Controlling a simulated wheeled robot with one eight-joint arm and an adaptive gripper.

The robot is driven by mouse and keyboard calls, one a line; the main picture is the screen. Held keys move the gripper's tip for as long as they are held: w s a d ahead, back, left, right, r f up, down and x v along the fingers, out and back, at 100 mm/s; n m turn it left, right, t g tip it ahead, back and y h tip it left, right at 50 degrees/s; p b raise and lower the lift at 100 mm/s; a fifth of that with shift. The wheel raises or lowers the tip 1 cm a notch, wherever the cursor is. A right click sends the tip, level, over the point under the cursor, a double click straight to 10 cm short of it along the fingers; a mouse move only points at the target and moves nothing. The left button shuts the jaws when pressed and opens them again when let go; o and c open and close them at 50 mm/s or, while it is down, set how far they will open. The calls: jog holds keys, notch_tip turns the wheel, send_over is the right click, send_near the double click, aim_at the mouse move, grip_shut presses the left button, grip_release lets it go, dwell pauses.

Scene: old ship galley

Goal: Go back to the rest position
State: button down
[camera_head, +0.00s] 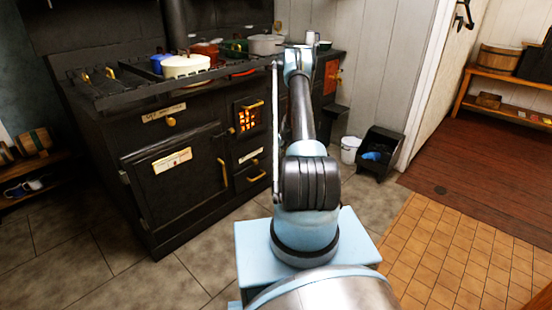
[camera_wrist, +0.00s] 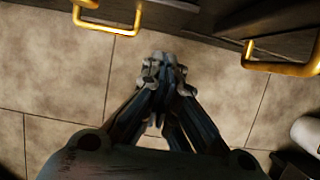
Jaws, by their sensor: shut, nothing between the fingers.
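My gripper (camera_wrist: 163,78) shows in the wrist view with its fingers together and nothing between them. It points down over the grey tiled floor (camera_wrist: 60,105), close to the dark stove front along the top of that view. In the head view my arm rises from its light blue base and bends near the right end of the stove (camera_head: 170,195). I cannot make out the gripper in the head view.
Brass handles (camera_wrist: 105,22) jut from the stove front near my gripper. A white pot (camera_head: 186,67) and other pots stand on the stove. A white bucket (camera_head: 350,150) and a black scuttle (camera_head: 385,142) stand right of it. Floor left of my base is clear.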

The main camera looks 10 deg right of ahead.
jog(key=s+a+r+n, duration=0.2)
jog(key=s+r+n, duration=0.1)
jog(key=r, duration=0.8)
jog(key=s+a+r+n, duration=0.1)
jog(key=s+r+n, duration=0.25)
jog(key=r, duration=0.85)
jog(key=s+a+r+n+h, duration=0.1)
jog(key=s+a+r+n, duration=0.15)
jog(key=s+r, duration=0.65)
jog(key=s+a+r+n, duration=0.1)
jog(key=s+r+n, duration=0.3)
jog(key=s+r, duration=0.4)
jog(key=s+a+r+n+g, duration=0.1)
jog(key=s+r+n, duration=0.25)
jog(key=s, duration=0.85)
jog(key=s+a+r+n, duration=0.25)
jog(key=s+n, duration=0.25)
jog(key=s, duration=0.6)
jog(key=s+f+n, duration=0.3)
jog(key=s+f, duration=0.1)
jog(key=s, duration=0.6)
jog(key=s+f+n+h, duration=0.1)
jog(key=s+f+n, duration=0.2)
jog(key=s, duration=0.7)
jog(key=shift+d+f+n+h, duration=0.35)
jog(key=shift+d+n, duration=0.1)
jog(key=shift+n, duration=0.3)
